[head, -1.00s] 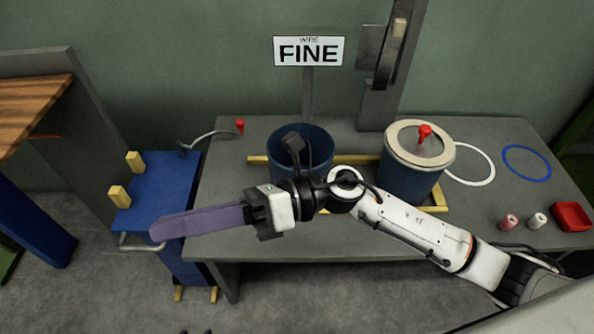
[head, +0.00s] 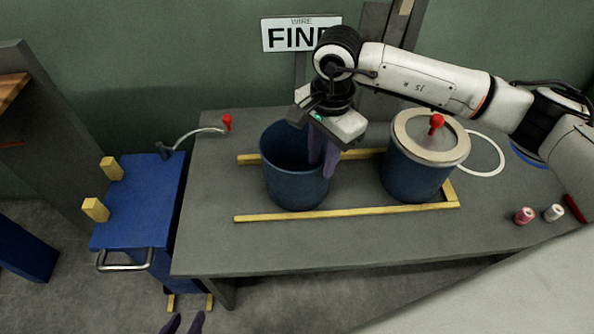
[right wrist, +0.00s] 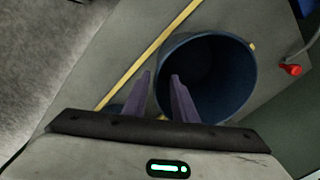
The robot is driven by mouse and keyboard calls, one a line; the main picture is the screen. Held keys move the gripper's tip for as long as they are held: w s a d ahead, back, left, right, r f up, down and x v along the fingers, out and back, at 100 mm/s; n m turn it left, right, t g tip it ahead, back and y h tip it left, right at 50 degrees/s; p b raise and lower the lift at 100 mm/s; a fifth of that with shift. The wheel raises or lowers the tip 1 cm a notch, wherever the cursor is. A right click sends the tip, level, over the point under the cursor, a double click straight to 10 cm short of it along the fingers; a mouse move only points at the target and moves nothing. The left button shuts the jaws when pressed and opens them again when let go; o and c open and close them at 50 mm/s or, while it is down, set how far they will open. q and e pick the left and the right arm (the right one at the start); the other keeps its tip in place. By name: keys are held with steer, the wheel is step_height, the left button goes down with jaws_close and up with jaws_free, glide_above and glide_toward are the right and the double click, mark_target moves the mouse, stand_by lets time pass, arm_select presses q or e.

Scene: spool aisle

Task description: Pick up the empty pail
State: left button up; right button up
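The open blue pail (head: 290,185) stands upright on the grey table, left of a lidded pail. Its inside looks dark and empty, and it also shows in the right wrist view (right wrist: 215,80). My right gripper (head: 322,172) is open and points down at the pail's right rim. One purple finger is over the inside and the other is outside, with the rim between them in the right wrist view (right wrist: 160,82). I cannot tell whether the fingers touch the wall. My left gripper (head: 185,322) shows only two separated purple fingertips at the bottom edge.
The lidded blue pail (head: 418,175) with a red knob stands close on the right. Yellow strips (head: 350,214) frame the pails on the table (head: 330,248). A blue cart (head: 140,205) with yellow blocks stands left. Small spools (head: 524,215) lie at the right. A FINE sign (head: 300,34) is behind.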

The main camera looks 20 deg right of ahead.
mark_target(319, 190)
step_height(319, 190, down, 7)
steer(key=shift+b, duration=0.3)
jaws_close()
steer(key=shift+w+r, duration=0.1)
steer(key=shift+r, duration=0.05)
stand_by(1.2)
